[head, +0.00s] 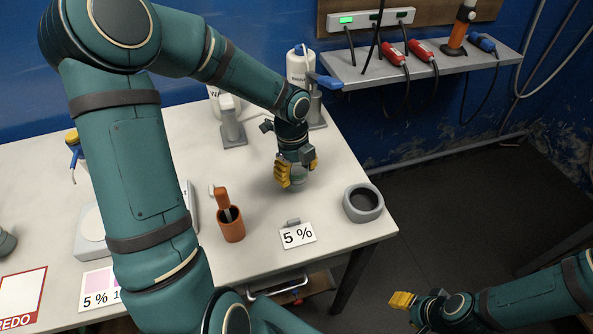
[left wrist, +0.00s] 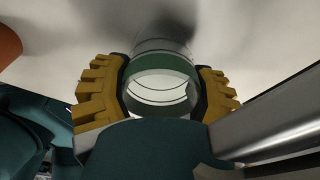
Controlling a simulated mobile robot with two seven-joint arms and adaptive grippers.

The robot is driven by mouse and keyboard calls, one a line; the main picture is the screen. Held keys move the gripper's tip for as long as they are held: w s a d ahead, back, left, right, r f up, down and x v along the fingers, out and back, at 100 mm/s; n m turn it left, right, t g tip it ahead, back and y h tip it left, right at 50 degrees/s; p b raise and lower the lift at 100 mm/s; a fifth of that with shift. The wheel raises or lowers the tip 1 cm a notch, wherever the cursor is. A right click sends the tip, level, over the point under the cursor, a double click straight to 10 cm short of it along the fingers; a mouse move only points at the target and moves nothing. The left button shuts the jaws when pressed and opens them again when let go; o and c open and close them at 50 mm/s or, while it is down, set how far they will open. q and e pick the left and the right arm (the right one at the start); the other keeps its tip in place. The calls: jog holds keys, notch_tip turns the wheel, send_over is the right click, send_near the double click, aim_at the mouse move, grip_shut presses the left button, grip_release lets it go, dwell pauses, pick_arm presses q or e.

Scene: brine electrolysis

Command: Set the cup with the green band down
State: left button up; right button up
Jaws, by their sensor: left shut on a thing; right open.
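The cup with the green band (left wrist: 163,68) is clear, and its green band shows between the yellow fingers in the left wrist view. My left gripper (left wrist: 163,92) is shut around its sides. In the head view, my left gripper (head: 296,172) is over the white table, and the cup (head: 299,181) is mostly hidden by the fingers. The cup looks upright and low over the table top; I cannot tell whether its base touches. My right gripper (head: 402,300) is open and empty, off the table at the lower right.
A "5 %" card (head: 298,236) stands in front of the cup. A grey round holder (head: 363,203) is near the right corner. A brown pot (head: 231,226) with a tool stands left. The white table (head: 262,252) has free room around the cup. A shelf (head: 420,62) holds cables.

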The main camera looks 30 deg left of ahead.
pick_arm(q)
jog(key=shift+f, duration=0.1)
jog(key=o, duration=1.4)
notch_tip(320, 180, up, 12)
jog(key=a+p, duration=0.1)
jog(key=p, duration=0.2)
jog(key=shift+w+a+p, duration=0.15)
jog(key=shift+w+p, duration=0.05)
jog(key=shift+p, duration=0.1)
jog(key=shift+r, duration=0.2)
